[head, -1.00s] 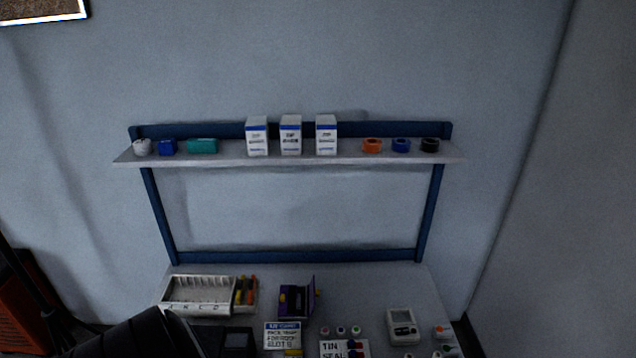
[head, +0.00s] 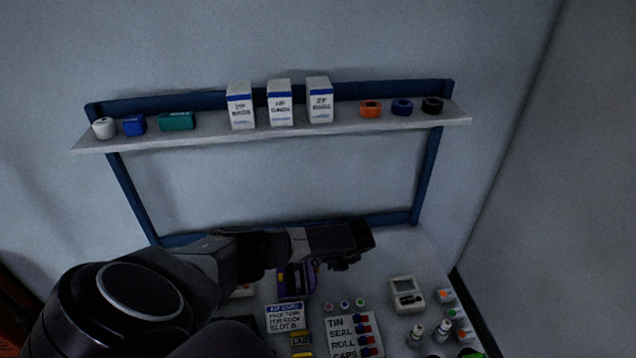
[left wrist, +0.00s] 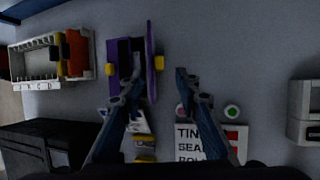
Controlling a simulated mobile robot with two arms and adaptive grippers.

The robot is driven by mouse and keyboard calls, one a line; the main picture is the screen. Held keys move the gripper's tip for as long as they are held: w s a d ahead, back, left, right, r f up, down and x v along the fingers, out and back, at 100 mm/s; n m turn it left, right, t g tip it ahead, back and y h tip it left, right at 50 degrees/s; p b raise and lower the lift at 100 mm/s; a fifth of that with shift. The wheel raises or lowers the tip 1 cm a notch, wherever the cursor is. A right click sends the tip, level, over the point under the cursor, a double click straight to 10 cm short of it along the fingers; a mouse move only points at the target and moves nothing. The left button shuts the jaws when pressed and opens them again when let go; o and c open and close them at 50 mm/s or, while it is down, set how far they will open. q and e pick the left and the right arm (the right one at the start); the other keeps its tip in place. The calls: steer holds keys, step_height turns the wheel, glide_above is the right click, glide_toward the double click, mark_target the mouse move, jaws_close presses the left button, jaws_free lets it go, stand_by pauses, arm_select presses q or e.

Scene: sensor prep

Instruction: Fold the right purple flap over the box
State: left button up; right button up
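The purple box (head: 297,282) sits on the table, partly hidden behind my left arm in the head view. In the left wrist view the box (left wrist: 113,58) is dark inside with yellow bits on its side, and its right purple flap (left wrist: 150,60) stands up along the right edge, with a yellow tab on it. My left gripper (head: 352,243) reaches over the box from the left. In the left wrist view its fingers (left wrist: 158,82) are apart, one on each side of the flap's line, with nothing held. Contact cannot be told. My right gripper is not in view.
A white sorting tray (left wrist: 35,62) lies left of the box. A card (head: 286,318) and a printed list (head: 352,337) lie in front. A white device (head: 407,294) and small bottles stand to the right. A shelf (head: 200,135) with boxes and rolls is above.

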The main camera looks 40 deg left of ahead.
mark_target(317, 269)
arm_select(q)
steer(key=x, duration=0.3)
steer(key=shift+a, duration=0.1)
steer(key=shift+b+x, duration=0.45)
steer(key=shift+x, duration=0.6)
steer(key=shift+a, duration=0.1)
steer(key=c, duration=0.4)
jaws_close()
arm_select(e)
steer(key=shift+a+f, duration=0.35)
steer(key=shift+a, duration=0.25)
